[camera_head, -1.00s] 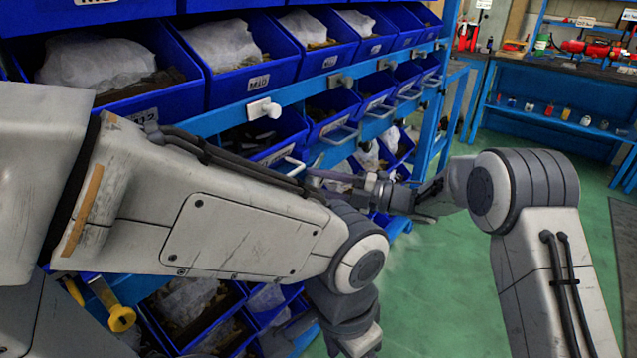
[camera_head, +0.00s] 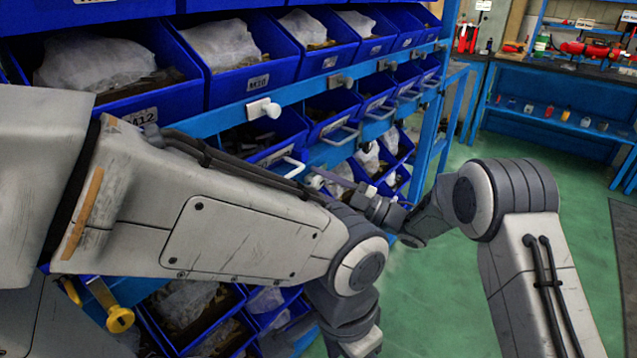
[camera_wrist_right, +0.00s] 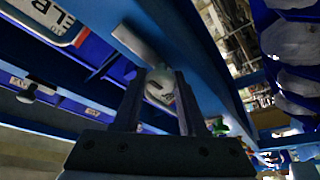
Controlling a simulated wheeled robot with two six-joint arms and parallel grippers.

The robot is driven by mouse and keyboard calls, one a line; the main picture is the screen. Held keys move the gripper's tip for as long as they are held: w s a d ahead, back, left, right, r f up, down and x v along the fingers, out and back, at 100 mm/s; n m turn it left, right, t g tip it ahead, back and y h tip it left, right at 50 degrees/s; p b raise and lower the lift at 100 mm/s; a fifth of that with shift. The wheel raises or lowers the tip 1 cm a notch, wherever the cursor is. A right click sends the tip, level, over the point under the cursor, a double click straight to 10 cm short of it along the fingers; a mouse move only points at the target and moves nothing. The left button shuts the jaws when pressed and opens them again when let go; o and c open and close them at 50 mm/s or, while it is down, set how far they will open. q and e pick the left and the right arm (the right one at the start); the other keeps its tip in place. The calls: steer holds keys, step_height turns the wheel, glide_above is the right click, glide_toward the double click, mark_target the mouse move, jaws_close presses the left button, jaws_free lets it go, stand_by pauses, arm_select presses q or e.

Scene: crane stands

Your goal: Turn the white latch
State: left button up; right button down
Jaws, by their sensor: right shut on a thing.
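In the right wrist view my two dark fingers stand on either side of a pale rounded knob, which I take as the white latch (camera_wrist_right: 160,82). My right gripper (camera_wrist_right: 158,98) is shut on it. In the head view my right gripper (camera_head: 322,181) reaches in from the right to the front of the blue rack, below the upper row of bins. The latch between its fingers cannot be made out there.
The blue rack (camera_head: 228,117) holds several blue bins with bags. Other pale knobs on plates, such as one knob (camera_head: 264,108), stick out from its rail. A yellow-ended bar (camera_head: 120,319) juts out at lower left. Green floor (camera_head: 440,290) is clear; a workbench (camera_head: 560,125) stands behind.

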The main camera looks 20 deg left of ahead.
stand_by(0.4)
steer(key=shift+c, duration=2.3)
jaws_free()
steer(key=v, duration=1)
steer(key=shift+d, duration=0.3)
